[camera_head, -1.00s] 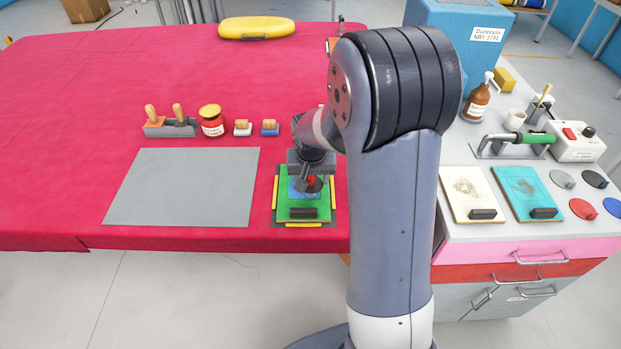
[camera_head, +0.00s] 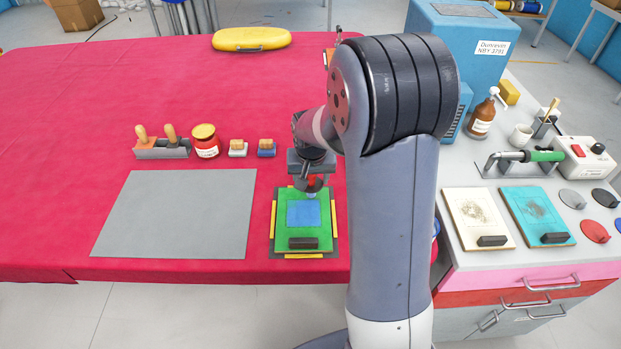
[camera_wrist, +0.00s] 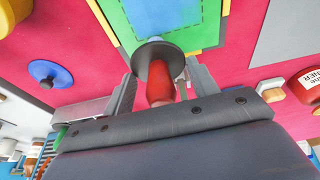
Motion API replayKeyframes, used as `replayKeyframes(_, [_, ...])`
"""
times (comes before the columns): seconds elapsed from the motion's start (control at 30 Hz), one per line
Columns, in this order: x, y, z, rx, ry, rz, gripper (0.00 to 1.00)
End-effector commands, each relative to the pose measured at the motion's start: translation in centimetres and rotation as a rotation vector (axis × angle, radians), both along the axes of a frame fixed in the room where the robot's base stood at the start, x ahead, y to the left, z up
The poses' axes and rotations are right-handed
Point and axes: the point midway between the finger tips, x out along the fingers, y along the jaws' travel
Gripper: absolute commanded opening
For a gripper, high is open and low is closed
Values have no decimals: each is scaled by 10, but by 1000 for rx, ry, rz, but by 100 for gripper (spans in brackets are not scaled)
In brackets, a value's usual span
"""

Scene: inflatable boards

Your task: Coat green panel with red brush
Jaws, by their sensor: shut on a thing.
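The green panel (camera_head: 281,233) lies flat near the table's front edge, with a blue square patch (camera_head: 303,214) in its middle and a dark block handle (camera_head: 303,243) at its near end. My gripper (camera_head: 312,184) is at the panel's far edge, shut on the red brush (camera_head: 312,187). In the wrist view the brush's red handle (camera_wrist: 158,83) is between the fingers, below a dark round collar (camera_wrist: 160,62). Its tip points at the green border (camera_wrist: 116,22) beside the blue patch. I cannot tell whether it touches.
A grey mat (camera_head: 178,215) lies left of the panel. Yellow strips (camera_head: 335,219) flank the panel. The right counter (camera_head: 465,190) holds two more panels and a soldering-iron-like tool.

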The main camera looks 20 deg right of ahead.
Motion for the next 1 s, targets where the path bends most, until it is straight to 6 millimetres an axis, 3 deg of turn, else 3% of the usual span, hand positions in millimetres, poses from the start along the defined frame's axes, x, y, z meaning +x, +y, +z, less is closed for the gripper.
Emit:
replayKeyframes(0.03, [1,0,15,0,-8,0,31])
replayKeyframes(0.6, [1,-3,65,0,-7,3,31])
replayKeyframes(1.0, [0,-3,69,1,-6,3,31])
